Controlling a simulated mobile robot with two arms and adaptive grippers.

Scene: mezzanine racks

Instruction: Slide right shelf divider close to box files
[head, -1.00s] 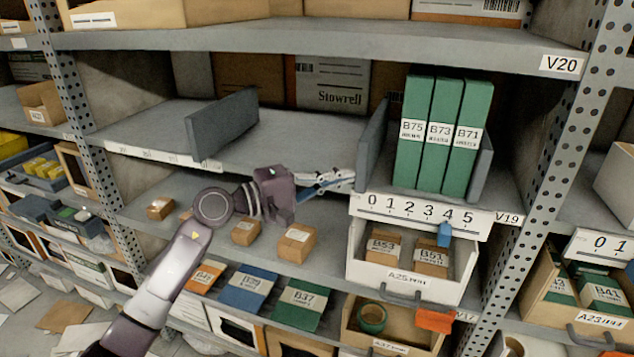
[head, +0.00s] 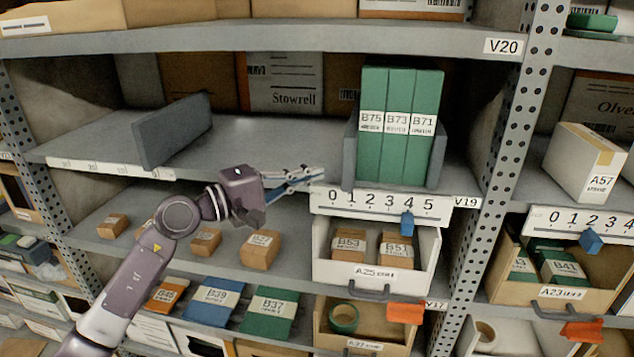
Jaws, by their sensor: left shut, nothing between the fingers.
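Three green box files (head: 398,125), labelled B75, B73 and B71, stand upright on the V19 shelf. A grey divider (head: 349,160) stands close along their left side, with little or no gap visible. Another grey divider (head: 437,160) stands at their right side. A third grey divider (head: 172,132) stands alone farther left. My left gripper (head: 318,178) is shut and empty at the shelf's front edge. Its tips point right, a little left of the divider beside B75, and look apart from it. My right gripper is not in view.
The shelf surface (head: 265,140) between the left divider and the files is clear. A number strip (head: 375,204) hangs on the shelf front, with a blue marker (head: 407,224). Below are a bin (head: 372,273) and small cardboard boxes (head: 260,250). A rack upright (head: 490,180) stands to the right.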

